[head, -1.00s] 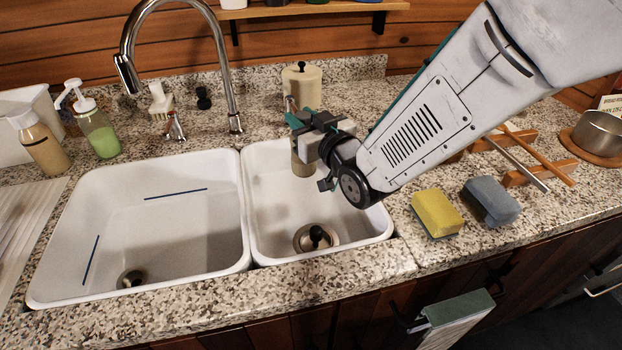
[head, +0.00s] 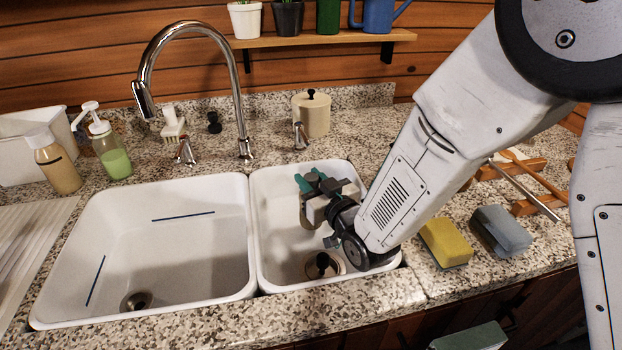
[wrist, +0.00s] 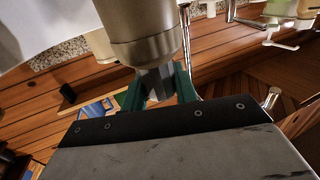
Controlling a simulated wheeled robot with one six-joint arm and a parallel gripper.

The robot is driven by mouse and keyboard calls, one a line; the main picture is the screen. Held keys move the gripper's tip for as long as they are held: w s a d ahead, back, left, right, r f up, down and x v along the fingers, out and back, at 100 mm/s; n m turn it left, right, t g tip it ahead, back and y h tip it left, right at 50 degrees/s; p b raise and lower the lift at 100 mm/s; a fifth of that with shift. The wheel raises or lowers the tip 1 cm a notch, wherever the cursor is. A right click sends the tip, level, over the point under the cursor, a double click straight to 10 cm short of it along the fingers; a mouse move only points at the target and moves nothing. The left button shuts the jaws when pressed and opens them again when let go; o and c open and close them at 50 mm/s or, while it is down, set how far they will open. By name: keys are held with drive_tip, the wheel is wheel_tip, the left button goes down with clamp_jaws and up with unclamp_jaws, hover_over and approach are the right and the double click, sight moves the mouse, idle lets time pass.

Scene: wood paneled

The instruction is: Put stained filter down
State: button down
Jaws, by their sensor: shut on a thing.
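The stained filter shows in the wrist view as a tan-grey cylinder (wrist: 145,32) with a narrower grey part between my teal fingers. My gripper (wrist: 158,85) is shut on that part. In the head view my gripper (head: 311,181) is over the right sink basin (head: 268,262), with the filter at its far left side. Only a tan strip of the filter (head: 303,213) shows there; the rest is hidden behind my gripper. I cannot tell whether the filter touches the basin.
The faucet (head: 243,110) stands behind the divider. A yellow sponge (head: 446,242) and a grey sponge (head: 500,230) lie on the counter at right. The left basin (head: 190,250) is free of loose objects.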

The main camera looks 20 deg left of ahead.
drive_tip(key=shift+f, duration=0.5)
drive_tip(key=c, duration=1.1)
unclamp_jaws()
drive_tip(key=shift+r, duration=0.25)
drive_tip(key=v, duration=0.7)
drive_tip(key=shift+s+d+r, duration=0.15)
drive_tip(key=shift+s+r, duration=0.05)
drive_tip(key=shift+r, duration=0.15)
